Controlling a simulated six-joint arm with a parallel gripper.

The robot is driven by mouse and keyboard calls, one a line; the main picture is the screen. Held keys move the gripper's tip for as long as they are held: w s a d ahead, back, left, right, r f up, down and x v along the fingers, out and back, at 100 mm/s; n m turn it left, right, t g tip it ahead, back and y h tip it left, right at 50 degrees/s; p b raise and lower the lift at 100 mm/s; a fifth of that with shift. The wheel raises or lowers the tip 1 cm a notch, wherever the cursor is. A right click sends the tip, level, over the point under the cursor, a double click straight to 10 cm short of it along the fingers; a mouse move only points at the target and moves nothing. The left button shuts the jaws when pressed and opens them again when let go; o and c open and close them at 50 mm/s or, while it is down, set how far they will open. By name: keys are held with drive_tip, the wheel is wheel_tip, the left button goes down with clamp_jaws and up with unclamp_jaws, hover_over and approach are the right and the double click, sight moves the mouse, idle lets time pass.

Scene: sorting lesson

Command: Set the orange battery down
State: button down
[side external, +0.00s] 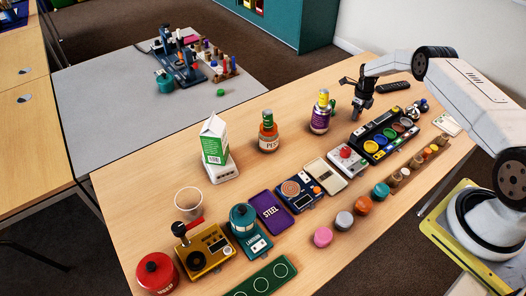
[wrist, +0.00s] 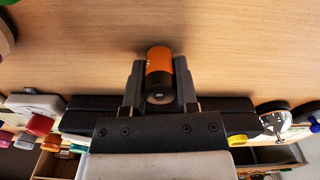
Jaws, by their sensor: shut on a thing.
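The orange battery (wrist: 158,62), an orange and black cylinder with a silver end, is between the two fingers of my gripper (wrist: 159,80) in the wrist view. My gripper is shut on it, with bare wood behind it. In the side view my gripper (side external: 361,113) is low over the far right part of the wooden table (side external: 240,125), behind the black tray. The battery is too small or hidden to make out there. I cannot tell whether it touches the table.
A black tray (side external: 366,146) with coloured discs stands in front of my gripper. A purple-labelled bottle (side external: 320,117) stands to its left, with a sauce bottle (side external: 268,136) and a milk carton (side external: 214,146) farther left. A dark remote (side external: 394,87) lies to its right. Bare wood lies behind the bottles.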

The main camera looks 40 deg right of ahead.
drive_tip(key=shift+f, duration=0.3)
drive_tip(key=shift+c, duration=1.9)
unclamp_jaws()
drive_tip(key=shift+r, duration=0.1)
drive_tip(key=shift+r, duration=6.05)
drive_tip(key=shift+a, duration=0.1)
